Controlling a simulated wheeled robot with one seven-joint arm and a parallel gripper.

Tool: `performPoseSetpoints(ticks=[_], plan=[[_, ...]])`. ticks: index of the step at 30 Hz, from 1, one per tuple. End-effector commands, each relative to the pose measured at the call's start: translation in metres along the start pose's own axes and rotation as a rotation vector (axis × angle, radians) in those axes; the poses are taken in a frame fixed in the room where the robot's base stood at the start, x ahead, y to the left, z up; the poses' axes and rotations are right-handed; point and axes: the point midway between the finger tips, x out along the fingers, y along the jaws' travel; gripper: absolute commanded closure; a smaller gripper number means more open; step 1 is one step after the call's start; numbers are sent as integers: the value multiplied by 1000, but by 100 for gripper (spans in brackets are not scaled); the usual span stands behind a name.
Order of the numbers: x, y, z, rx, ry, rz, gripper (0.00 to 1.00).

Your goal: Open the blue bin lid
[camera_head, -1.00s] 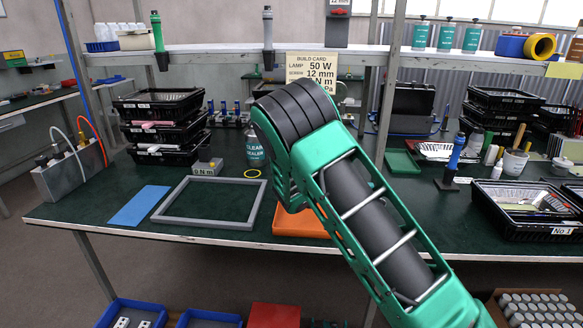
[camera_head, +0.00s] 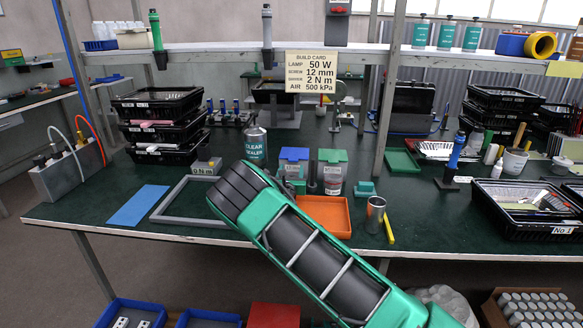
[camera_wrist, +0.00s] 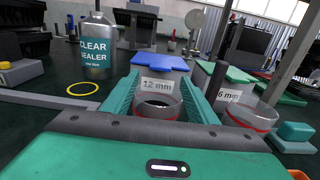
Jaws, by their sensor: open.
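The blue bin lid (camera_head: 294,154) lies flat on its small grey bin on the bench, beside a bin with a green lid (camera_head: 333,156). In the wrist view the blue lid (camera_wrist: 160,62) looks closed, above a white "12 mm" label (camera_wrist: 157,84). A round cup with a red band (camera_wrist: 158,106) stands at the bin's front. My gripper (camera_wrist: 160,82) is open, its two green fingers on either side of the label and cup, pointing at the bin front below the lid. Contact with the bin cannot be told.
A clear sealer can (camera_head: 256,146) stands left of the bins. A grey frame (camera_head: 178,217) and an orange tray (camera_head: 338,207) lie near the front. A green-lidded "6 mm" bin (camera_wrist: 232,75) is close to my right finger.

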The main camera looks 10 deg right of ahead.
Motion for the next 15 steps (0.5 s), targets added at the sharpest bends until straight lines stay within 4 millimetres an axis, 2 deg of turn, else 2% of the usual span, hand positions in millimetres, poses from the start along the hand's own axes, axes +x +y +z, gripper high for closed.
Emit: performPoseSetpoints(ticks=[1,6,10,15], plan=[[10,-1,0,2,-1,-1,47],[36,-1,0,2,0,0,47],[48,-1,0,3,1,-1,47],[55,0,0,2,1,0,47]])
